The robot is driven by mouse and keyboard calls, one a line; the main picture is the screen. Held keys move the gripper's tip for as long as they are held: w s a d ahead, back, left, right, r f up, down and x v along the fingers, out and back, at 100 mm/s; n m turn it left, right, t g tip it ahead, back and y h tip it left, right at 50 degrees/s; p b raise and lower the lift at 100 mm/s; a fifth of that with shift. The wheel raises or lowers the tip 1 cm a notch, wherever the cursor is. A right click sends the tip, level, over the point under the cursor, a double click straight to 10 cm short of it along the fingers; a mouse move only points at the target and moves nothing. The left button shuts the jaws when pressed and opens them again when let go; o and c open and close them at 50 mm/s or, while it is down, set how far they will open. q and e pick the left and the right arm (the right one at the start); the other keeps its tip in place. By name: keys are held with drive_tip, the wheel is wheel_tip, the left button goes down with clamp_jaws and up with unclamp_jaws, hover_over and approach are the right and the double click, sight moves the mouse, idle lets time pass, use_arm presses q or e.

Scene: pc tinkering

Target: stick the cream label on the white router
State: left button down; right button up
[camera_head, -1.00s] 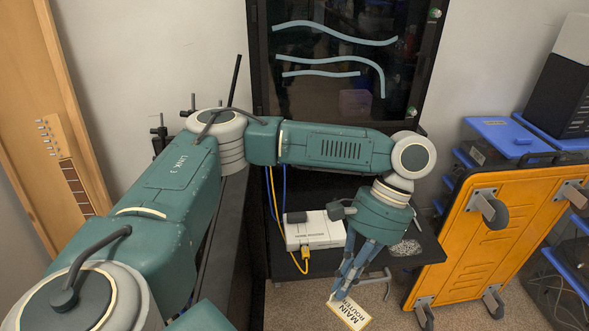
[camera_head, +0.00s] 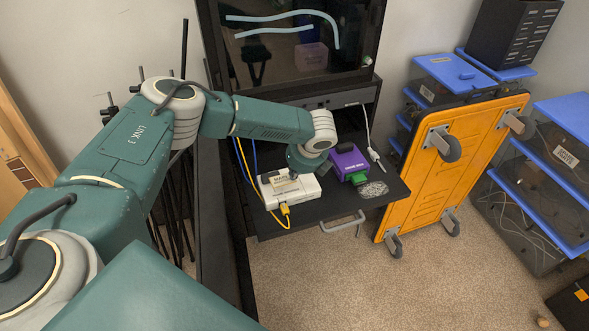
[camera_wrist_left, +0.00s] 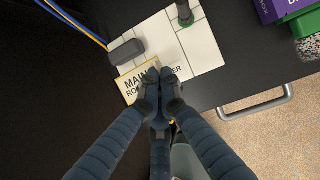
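The white router (camera_head: 305,189) sits on the black shelf; it also shows in the left wrist view (camera_wrist_left: 205,48). The cream label (camera_head: 283,181), printed "MAIN ROUTER", lies over the router's top; in the left wrist view the label (camera_wrist_left: 131,88) overlaps the router's near left edge, beside a dark block (camera_wrist_left: 126,51). My left gripper (camera_wrist_left: 161,76) has its fingertips together on the label's edge and partly covers the print. In the head view the wrist hides most of the fingers. I cannot tell whether the label touches the router. My right gripper is not in view.
A yellow cable (camera_head: 286,217) hangs at the router's front. An orange cart (camera_head: 455,165) stands right of the shelf. The carpet in front is clear.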

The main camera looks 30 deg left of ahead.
use_arm(q)
drive_tip(key=shift+w, duration=0.2)
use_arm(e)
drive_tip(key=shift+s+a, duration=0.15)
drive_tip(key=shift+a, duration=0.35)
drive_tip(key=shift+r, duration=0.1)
use_arm(q)
drive_tip(key=shift+s+r+m+p, duration=0.1)
drive_tip(key=shift+r+m+p, duration=0.15)
drive_tip(key=shift+p, duration=0.45)
drive_tip(key=b, duration=0.2)
hover_over(293, 189)
drive_tip(key=d, duration=0.1)
drive_tip(key=f, duration=0.4)
drive_tip(key=shift+s+f, duration=0.1)
drive_tip(key=shift+s, duration=0.2)
drive_tip(key=shift+f+b, duration=0.35)
drive_tip(key=shift+f, duration=0.4)
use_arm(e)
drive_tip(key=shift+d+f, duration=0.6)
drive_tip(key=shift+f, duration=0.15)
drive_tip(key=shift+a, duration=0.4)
use_arm(q)
drive_tip(key=shift+f, duration=0.45)
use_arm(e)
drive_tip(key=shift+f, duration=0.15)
use_arm(q)
drive_tip(key=shift+s+f, duration=0.1)
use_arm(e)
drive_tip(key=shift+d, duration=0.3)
